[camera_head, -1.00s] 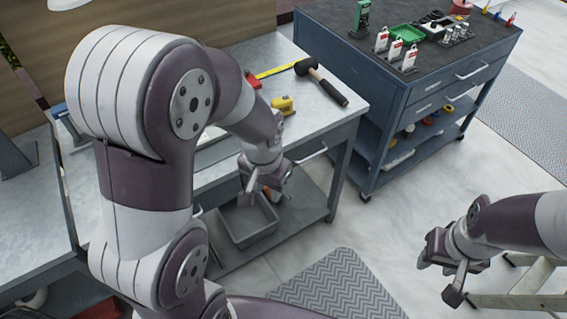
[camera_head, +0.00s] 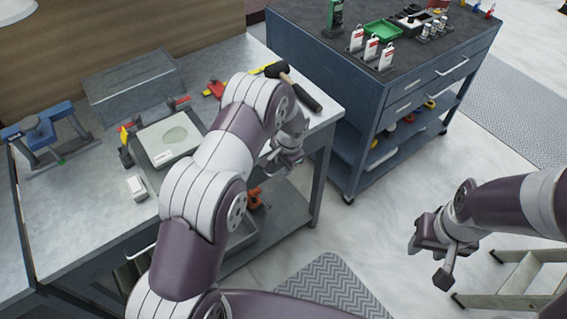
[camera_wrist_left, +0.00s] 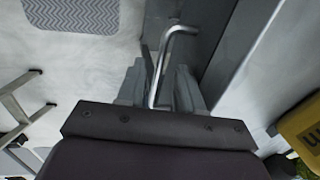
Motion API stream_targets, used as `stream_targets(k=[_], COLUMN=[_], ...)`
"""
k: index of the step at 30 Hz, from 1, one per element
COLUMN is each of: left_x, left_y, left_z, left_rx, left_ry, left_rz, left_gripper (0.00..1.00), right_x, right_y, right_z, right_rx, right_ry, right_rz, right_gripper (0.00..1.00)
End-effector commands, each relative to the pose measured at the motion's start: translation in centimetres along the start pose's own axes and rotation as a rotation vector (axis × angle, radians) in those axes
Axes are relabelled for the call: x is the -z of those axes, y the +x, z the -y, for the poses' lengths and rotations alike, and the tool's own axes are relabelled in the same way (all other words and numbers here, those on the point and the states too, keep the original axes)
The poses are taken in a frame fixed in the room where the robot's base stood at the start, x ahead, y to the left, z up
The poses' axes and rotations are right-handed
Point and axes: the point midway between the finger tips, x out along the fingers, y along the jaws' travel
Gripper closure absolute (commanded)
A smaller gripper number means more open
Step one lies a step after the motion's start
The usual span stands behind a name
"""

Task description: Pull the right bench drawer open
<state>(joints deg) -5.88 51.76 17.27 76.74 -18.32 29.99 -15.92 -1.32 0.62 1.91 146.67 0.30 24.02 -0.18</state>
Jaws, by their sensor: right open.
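The right bench drawer lies under the front edge of the metal workbench (camera_head: 232,60); in the head view my left arm and gripper hide most of its front. Its bent metal bar handle (camera_wrist_left: 178,30) shows in the left wrist view, extending between the two grey fingers of my left gripper (camera_wrist_left: 160,85). The fingers look apart, with a gap beside the bar; firm contact is not visible. In the head view my left gripper (camera_head: 285,162) is at the bench's front edge. The drawer looks closed. My right gripper (camera_head: 435,262) is open and empty over the floor at right.
A blue tool cart (camera_head: 365,110) stands right of the bench. A black-headed mallet (camera_head: 300,92) lies on the bench top. A yellow object (camera_wrist_left: 303,125) is near the gripper in the wrist view. A step stool (camera_head: 515,285) stands below my right arm. A patterned mat (camera_head: 335,285) lies on the floor.

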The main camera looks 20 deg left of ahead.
Motion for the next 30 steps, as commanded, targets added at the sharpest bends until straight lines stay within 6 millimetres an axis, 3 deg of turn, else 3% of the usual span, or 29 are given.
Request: stream_targets(k=[9, 13, 30], left_x=[0.02, 0.01, 0.00], left_y=[0.56, 0.54, 0.47], left_z=[0.03, 0.03, 0.06], left_rx=[0.000, 0.000, 0.001], left_ry=[-0.001, -0.001, -0.001], left_rz=[-0.001, -0.001, 0.000], left_gripper=[0.64, 1.00, 1.00], right_x=[0.00, 0.00, 0.00], right_y=[-0.03, -0.03, -0.05], right_z=[0.00, 0.00, 0.00], right_rx=[0.000, 0.000, 0.000], right_ry=[0.000, 0.000, 0.000], right_rz=[0.000, 0.000, 0.000], right_gripper=[0.57, 0.57, 0.57])
